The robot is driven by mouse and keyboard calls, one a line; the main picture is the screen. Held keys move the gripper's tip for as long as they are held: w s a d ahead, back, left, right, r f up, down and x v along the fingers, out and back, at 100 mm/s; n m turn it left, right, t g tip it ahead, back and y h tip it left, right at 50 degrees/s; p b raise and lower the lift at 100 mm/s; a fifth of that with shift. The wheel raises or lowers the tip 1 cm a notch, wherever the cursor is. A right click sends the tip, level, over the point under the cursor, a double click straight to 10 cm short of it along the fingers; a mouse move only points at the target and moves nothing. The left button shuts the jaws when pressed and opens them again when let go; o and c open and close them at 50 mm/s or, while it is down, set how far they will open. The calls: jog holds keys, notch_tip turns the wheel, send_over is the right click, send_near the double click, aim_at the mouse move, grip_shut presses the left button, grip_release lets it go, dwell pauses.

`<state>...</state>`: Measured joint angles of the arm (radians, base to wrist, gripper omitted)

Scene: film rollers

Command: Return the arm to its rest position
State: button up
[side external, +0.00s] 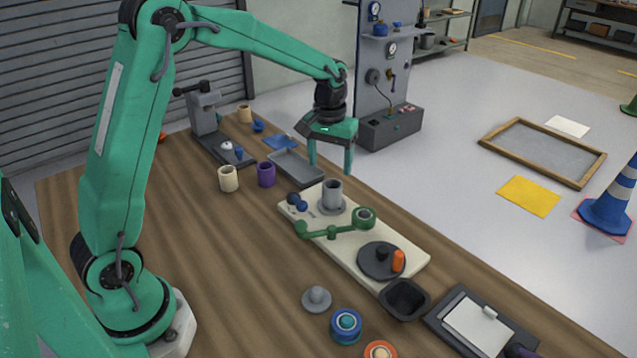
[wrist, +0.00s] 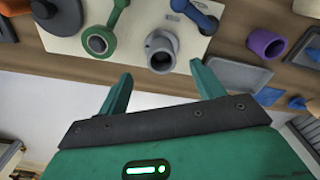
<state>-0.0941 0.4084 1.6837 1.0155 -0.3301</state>
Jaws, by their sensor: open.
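My gripper (side external: 331,160) is raised above the far part of the wooden table (side external: 215,270), near the grey tray. Its two green fingers point down, spread apart, with nothing between them. In the wrist view my gripper (wrist: 158,85) also shows open and empty. A cream board (side external: 375,238) lies near the table's right edge and bears a grey cylinder on a flange (side external: 332,195), a green arm with a ring end (side external: 335,228), blue knobs (side external: 297,203) and a dark disc with an orange peg (side external: 378,262). The grey cylinder (wrist: 161,50) shows upper middle in the wrist view.
A purple cylinder (side external: 266,174) and a cream cup (side external: 228,179) stand to the left. A black bin (side external: 404,299), a clipboard (side external: 480,325) and several round parts sit at the near end. The table's left middle is clear.

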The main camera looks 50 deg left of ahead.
jog(key=s+d+r+m+t, duration=0.2)
jog(key=s+d+r, duration=0.1)
jog(key=s+r, duration=0.65)
jog(key=s+d+m+t, duration=0.1)
jog(key=s+m+t, duration=0.1)
jog(key=s, duration=1.3)
jog(key=shift+s+d+r+m+t, duration=0.25)
jog(key=shift+s+r+m+t, duration=0.15)
jog(key=shift+t, duration=0.2)
